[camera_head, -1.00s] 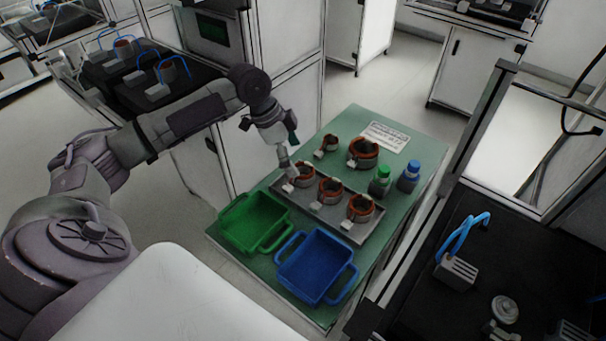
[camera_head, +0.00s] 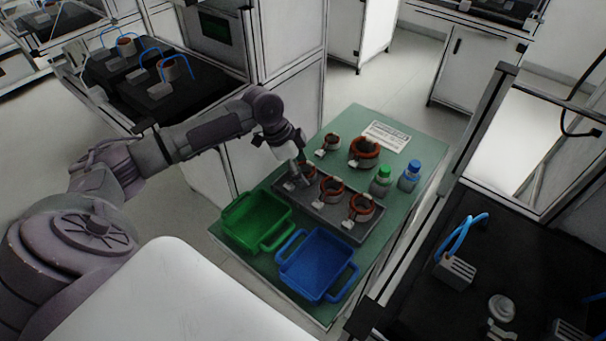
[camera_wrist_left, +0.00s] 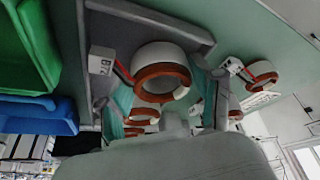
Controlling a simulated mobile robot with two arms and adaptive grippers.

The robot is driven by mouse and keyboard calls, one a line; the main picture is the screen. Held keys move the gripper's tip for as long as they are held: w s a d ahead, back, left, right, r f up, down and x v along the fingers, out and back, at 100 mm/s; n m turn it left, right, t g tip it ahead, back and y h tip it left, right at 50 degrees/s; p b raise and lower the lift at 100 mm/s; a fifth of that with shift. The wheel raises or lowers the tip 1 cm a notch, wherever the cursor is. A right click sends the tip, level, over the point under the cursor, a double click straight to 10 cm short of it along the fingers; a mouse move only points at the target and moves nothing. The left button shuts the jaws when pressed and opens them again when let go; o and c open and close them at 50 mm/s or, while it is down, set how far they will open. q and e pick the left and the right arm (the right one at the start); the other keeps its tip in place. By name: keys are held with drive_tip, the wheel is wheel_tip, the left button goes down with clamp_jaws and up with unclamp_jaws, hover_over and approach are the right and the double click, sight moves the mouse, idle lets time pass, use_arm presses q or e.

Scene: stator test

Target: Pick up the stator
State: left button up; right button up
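Three stators with copper-coloured windings stand in a row on a grey tray (camera_head: 338,219) in the head view. The leftmost stator (camera_head: 308,173) is partly hidden by my left gripper (camera_head: 297,180), which points down at it. In the left wrist view, a white and copper stator (camera_wrist_left: 161,75) lies between the two spread fingers of the left gripper (camera_wrist_left: 166,106), with a visible gap on each side. The middle stator (camera_head: 331,190) and right stator (camera_head: 361,208) stand free. Two more stators, a small one (camera_head: 331,143) and a larger one (camera_head: 364,153), stand behind the tray. My right gripper is not in view.
A green bin (camera_head: 231,229) and a blue bin (camera_head: 300,286) stand in front of the tray on the green table (camera_head: 409,207). A green-capped bottle (camera_head: 381,182) and a blue-capped bottle (camera_head: 410,178) stand at the right. A printed sheet (camera_head: 386,136) lies at the back.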

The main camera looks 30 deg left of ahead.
use_arm(q)
drive_tip(key=c, duration=0.7)
drive_tip(key=shift+r, duration=0.1)
drive_tip(key=shift+c, duration=0.2)
